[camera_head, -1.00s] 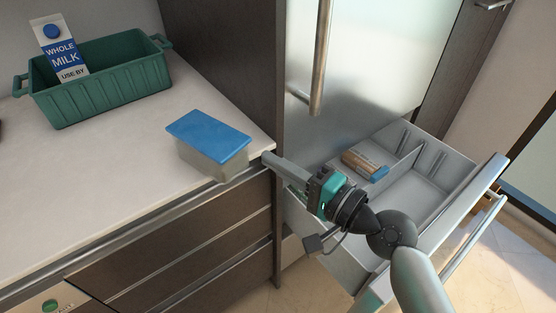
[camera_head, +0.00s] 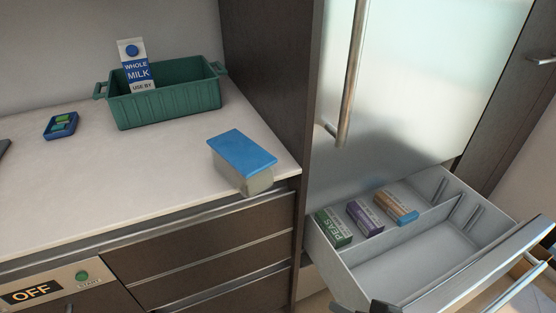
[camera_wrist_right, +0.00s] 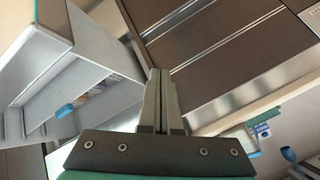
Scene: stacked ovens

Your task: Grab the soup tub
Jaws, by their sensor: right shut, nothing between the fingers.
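A translucent grey tub with a blue lid (camera_head: 243,152) stands on the counter near its right front corner in the head view. No label shows on it, and it is the only tub in view. My right gripper shows in the wrist view (camera_wrist_right: 161,88) with its two fingers together and nothing between them. In the head view only a dark piece of my right arm shows at the bottom edge, below the drawer and apart from the tub. My left gripper is not in view.
A green crate (camera_head: 165,103) holding a milk carton (camera_head: 136,72) stands behind the tub. A small blue case (camera_head: 61,125) lies left. The freezer drawer (camera_head: 425,257) is pulled out, holding a peas box (camera_head: 333,228), a purple box (camera_head: 365,217) and an orange-brown box (camera_head: 396,208).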

